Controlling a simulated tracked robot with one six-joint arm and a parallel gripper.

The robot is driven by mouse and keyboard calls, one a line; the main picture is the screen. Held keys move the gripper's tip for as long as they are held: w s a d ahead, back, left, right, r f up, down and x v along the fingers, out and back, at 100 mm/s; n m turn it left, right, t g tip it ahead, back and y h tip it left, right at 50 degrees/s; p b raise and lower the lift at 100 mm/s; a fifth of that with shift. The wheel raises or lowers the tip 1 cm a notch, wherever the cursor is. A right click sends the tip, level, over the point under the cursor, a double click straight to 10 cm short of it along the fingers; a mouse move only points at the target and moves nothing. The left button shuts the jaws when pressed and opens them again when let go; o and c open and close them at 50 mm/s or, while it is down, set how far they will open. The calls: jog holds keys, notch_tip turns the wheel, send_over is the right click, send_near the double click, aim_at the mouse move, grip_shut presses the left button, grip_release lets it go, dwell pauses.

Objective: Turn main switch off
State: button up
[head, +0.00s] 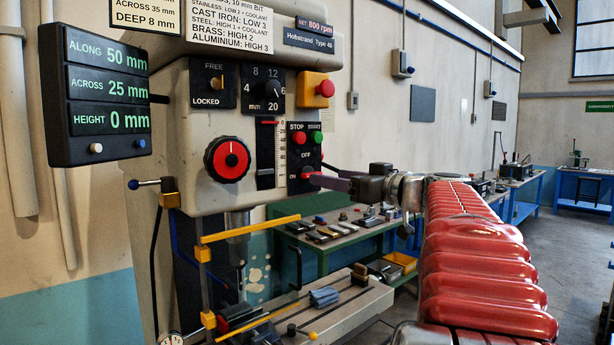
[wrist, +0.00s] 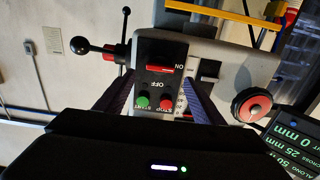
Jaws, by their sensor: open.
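The main switch is a red handle on the dark control panel (head: 303,139), below the red STOP and green START buttons; it also shows in the wrist view (wrist: 163,70). The handle is at the ON mark, away from the OFF mark. My gripper (head: 312,180) is at the panel's lower right in the head view and partly covers it. In the wrist view, where the panel appears upside down, my gripper (wrist: 160,78) is open, with a finger on each side of the switch and nothing between them. I cannot tell whether a finger touches the panel.
A red-faced dial (head: 228,160) and a yellow box with a red button (head: 315,88) are close to the panel. A black ball-ended lever (wrist: 80,45) stands out beside it. The machine table (head: 350,312) with a vise lies below.

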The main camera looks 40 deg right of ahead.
jog(key=w, duration=0.6)
jog(key=shift+a, duration=0.15)
jog(key=shift+w, duration=0.1)
jog(key=shift+c, duration=0.2)
jog(key=c, duration=0.9)
jog(key=shift+c, duration=0.5)
